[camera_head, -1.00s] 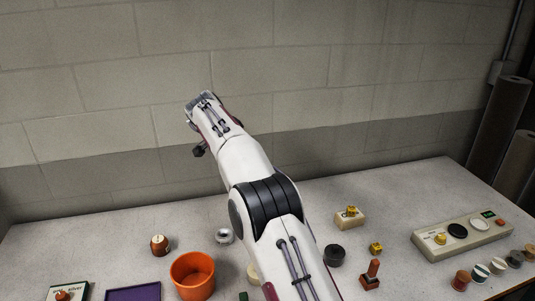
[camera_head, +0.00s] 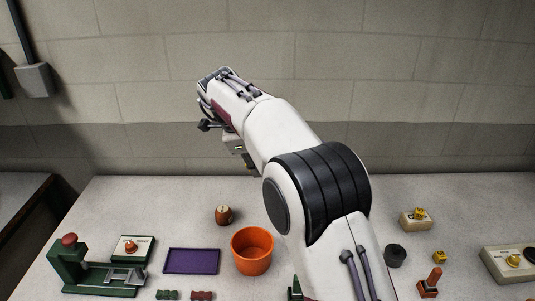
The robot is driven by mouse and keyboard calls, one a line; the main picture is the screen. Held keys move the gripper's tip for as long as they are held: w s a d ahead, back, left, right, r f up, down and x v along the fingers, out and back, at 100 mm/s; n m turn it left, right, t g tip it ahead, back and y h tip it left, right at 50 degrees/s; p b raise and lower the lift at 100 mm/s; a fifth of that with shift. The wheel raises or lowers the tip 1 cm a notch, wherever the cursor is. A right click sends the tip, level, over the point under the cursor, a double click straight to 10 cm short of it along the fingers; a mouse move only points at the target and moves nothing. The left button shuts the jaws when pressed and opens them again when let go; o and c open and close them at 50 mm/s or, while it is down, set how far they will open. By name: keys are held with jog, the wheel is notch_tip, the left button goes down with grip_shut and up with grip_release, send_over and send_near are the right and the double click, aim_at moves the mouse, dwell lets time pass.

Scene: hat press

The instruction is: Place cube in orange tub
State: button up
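The orange tub (camera_head: 252,251) stands upright on the table left of my arm, and its visible inside looks empty. A small yellow cube-like piece (camera_head: 440,257) sits on the table at the right. Another small yellow piece (camera_head: 418,213) is on a tan block behind it; I cannot tell which is the task's cube. My gripper (camera_head: 247,158) is raised well above the back of the table, partly hidden behind my arm. Its fingers are too small and covered to show whether they are open or hold anything.
A purple tray (camera_head: 192,261) lies left of the tub, with a green press (camera_head: 70,262) beyond it. A small brown barrel (camera_head: 223,214) stands behind the tub. A black round piece (camera_head: 395,256) and a red-brown stamp (camera_head: 430,284) are at right. My arm hides the table's middle.

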jog(key=s+f+m+h, duration=0.1)
jog(key=s+f+m, duration=0.2)
jog(key=s+m, duration=0.4)
jog(key=s+a+f+m+t+h, duration=0.1)
jog(key=s+f+m, duration=0.2)
jog(key=s+m, duration=0.3)
jog(key=m, duration=0.3)
jog(key=shift+s+f, duration=0.25)
jog(key=shift+s, duration=0.15)
dwell(0.3)
jog(key=shift+f, duration=0.2)
dwell(0.6)
jog(key=shift+f, duration=2.25)
jog(key=shift+c, duration=1.4)
jog(key=shift+f, duration=2.4)
